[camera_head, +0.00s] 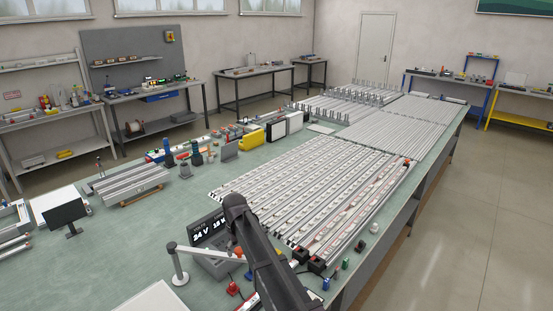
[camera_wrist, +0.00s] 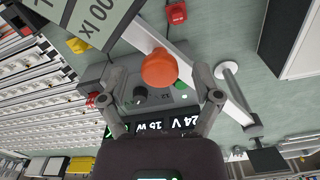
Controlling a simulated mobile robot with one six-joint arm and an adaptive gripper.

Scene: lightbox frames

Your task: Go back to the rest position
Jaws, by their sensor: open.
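In the wrist view my gripper (camera_wrist: 160,82) is open, its two fingers spread wide apart. A round orange knob-like part (camera_wrist: 160,68) shows between the fingertips; I cannot tell its distance from them, and neither finger appears to touch it. Behind it is a grey power unit with a lit display (camera_wrist: 180,125) reading 24 V. In the head view my dark arm reaches over the bench beside this unit's display (camera_head: 208,231). The gripper itself is not clear there.
A large green bench (camera_head: 140,215) carries rows of long light strips (camera_head: 310,190). A white jointed lamp-like stand (camera_head: 179,262) is close left of my arm. A small black screen (camera_head: 64,212) stands at the far left. Small red and blue parts lie near the front edge.

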